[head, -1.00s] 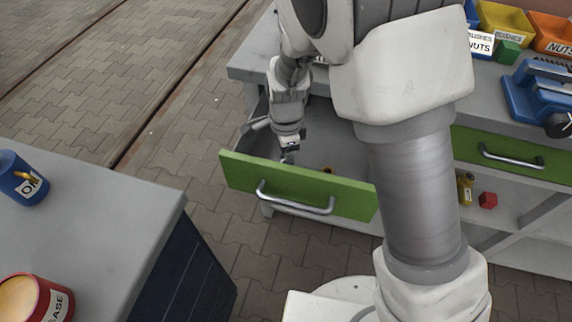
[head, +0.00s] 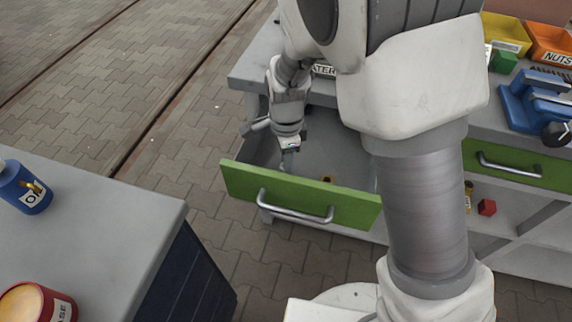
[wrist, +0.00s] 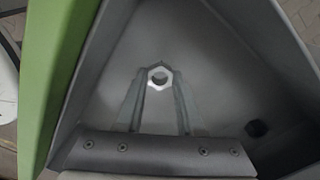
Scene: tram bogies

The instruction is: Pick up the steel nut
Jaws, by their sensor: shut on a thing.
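The steel nut (wrist: 168,78) is a light grey hexagonal ring in the wrist view, with its hole facing the camera. My gripper (wrist: 159,76) is shut on the nut, with one finger on each side of it. The grey drawer floor shows beneath; I cannot tell whether the nut touches it. In the head view my gripper (head: 288,168) reaches down into the open drawer behind its green front (head: 295,197). The nut is hidden there.
The drawer walls stand close around. A blue vise (head: 540,100) and bins (head: 550,42) are on the bench.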

